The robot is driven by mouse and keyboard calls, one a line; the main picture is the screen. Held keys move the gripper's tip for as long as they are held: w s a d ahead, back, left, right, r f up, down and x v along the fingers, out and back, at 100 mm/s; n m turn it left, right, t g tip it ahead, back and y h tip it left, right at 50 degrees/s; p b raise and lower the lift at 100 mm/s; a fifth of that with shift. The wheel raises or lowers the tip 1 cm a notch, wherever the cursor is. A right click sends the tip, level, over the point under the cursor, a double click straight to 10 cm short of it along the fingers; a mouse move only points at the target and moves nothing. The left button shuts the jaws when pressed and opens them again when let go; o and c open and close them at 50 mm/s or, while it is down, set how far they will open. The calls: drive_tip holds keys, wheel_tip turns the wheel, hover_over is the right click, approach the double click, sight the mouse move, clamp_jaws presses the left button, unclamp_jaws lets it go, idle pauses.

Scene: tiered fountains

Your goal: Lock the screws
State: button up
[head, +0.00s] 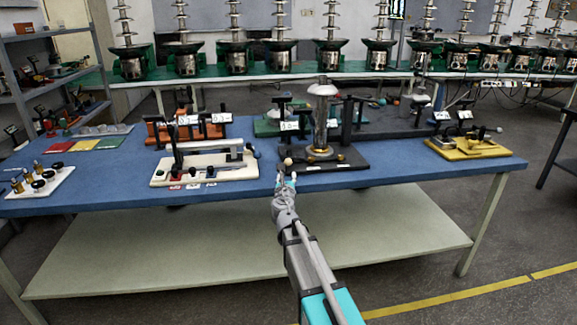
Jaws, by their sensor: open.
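My gripper (286,181) is small in the head view, open, at the front edge of the blue table (400,185). It is just in front of a black-based fixture (345,158) that carries an upright silver cylinder (321,115) with a brass ring at its foot. A pale round knob (288,162) shows just beyond the gripper. A white-based fixture (160,176) with a grey bar stands to its left. Upright brass pieces and black round knobs sit on a white board (58,182) at the far left. I cannot make out which parts are the screws.
Orange (157,139) and green (268,129) fixtures stand behind. A yellow-based fixture (446,151) is at the right. A red, yellow and green mat (84,144) lies left. The table front is clear between the white board and white-based fixture. Tiered fountains line the back bench.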

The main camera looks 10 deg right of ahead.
sight(288, 157)
drive_tip(key=shift+w, duration=0.1)
idle(0.3)
drive_tip(key=x, duration=1.3)
drive_tip(key=shift+w, duration=0.35)
drive_tip(key=shift+d, duration=0.1)
clamp_jaws()
